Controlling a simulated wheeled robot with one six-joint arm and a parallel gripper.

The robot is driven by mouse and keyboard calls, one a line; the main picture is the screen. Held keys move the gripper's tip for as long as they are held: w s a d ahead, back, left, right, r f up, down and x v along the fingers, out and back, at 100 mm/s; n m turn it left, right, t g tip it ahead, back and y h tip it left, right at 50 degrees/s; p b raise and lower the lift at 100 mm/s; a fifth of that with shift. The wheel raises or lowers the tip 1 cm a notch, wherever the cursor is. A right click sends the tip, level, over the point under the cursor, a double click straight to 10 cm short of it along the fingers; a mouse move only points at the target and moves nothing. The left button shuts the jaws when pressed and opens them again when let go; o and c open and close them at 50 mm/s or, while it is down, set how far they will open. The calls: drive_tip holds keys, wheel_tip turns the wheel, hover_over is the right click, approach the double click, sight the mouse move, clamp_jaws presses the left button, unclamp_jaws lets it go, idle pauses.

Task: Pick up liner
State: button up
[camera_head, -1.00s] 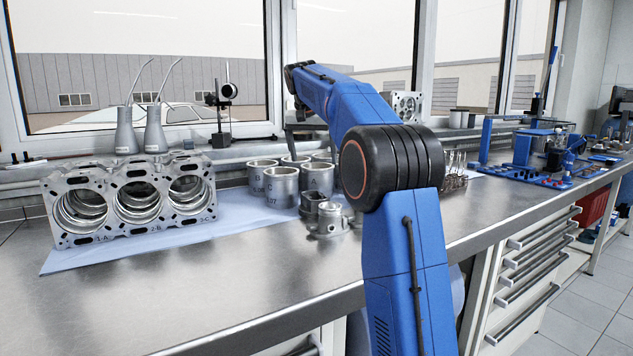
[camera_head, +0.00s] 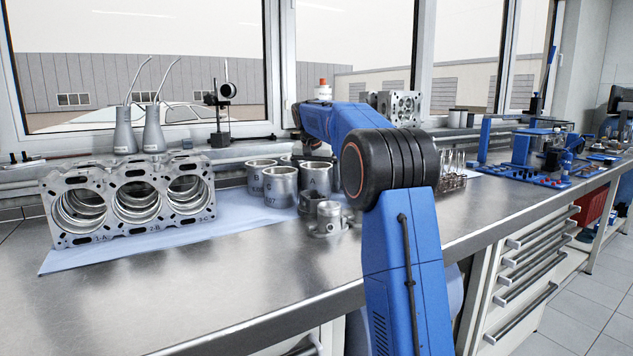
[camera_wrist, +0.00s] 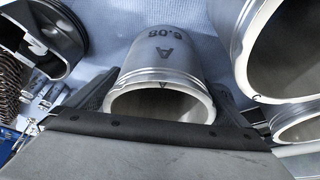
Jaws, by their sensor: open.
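A grey metal cylinder liner marked A (camera_wrist: 163,55) lies in the middle of the wrist view, its open rim toward the camera. My gripper (camera_wrist: 165,88) is open, with one dark finger on each side of liner A. I cannot tell whether either finger touches it. In the head view, liner A (camera_head: 316,178) stands on the blue cloth beside liner C (camera_head: 281,187) and liner B (camera_head: 262,176). My arm hides much of the gripper there. Liner C (camera_wrist: 262,45) is close on the right in the wrist view.
The engine block (camera_head: 130,203) stands on the cloth at the left. A piston (camera_head: 328,217) stands in front of the liners; another piston (camera_wrist: 45,35) shows in the wrist view. A rack of valves (camera_head: 452,175) is to the right. The front bench top (camera_head: 190,300) is clear.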

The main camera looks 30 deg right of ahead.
drive_tip(key=shift+w+d+f, duration=0.1)
drive_tip(key=shift+w+f, duration=0.05)
drive_tip(key=shift+f, duration=0.4)
drive_tip(key=shift+c, duration=0.6)
drive_tip(key=shift+r, duration=0.1)
drive_tip(key=c, duration=1.1)
